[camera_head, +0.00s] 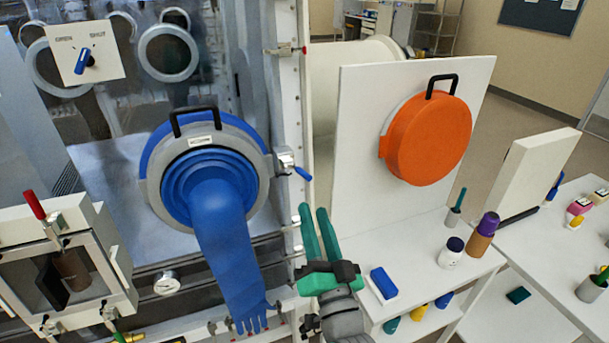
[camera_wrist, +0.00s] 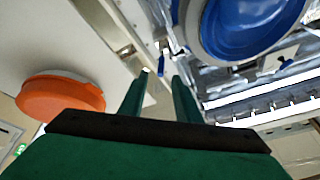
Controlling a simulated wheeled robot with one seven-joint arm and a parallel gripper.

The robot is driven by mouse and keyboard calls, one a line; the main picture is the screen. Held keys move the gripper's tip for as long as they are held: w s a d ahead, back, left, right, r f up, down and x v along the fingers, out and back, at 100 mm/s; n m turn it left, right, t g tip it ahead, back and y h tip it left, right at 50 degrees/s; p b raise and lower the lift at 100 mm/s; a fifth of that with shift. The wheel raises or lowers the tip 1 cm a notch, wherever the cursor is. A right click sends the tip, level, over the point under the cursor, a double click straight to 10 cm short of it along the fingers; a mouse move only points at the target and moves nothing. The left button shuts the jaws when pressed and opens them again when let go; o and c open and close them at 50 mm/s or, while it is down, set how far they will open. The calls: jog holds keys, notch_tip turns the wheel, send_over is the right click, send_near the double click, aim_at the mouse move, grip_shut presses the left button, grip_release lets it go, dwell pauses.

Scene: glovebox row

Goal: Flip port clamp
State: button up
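The port clamp (camera_head: 286,160) is a small metal block at the right edge of the blue glove port (camera_head: 151,150). Its blue lever (camera_head: 303,174) points right and slightly down. A long blue glove (camera_head: 228,255) hangs from the port. My gripper (camera_head: 313,208) has green fingers, which are apart with nothing between them. The fingertips are just below the lever in the head view, and I see no contact. In the wrist view my gripper (camera_wrist: 161,76) points up toward the cabinet, with the port's blue ring (camera_wrist: 245,25) to the right.
An orange round cover (camera_head: 428,138) is on an upright white panel (camera_head: 357,120) to the right. The white table holds a blue-topped block (camera_head: 384,283) and bottles. A switch plate (camera_head: 85,55) and a small red-handled chamber door (camera_head: 66,278) are at left.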

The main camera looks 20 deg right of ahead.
aim_at(304, 172)
jog(key=x, duration=1.1)
jog(key=shift+d+r, duration=0.1)
jog(key=shift+r, duration=0.3)
grip_shut()
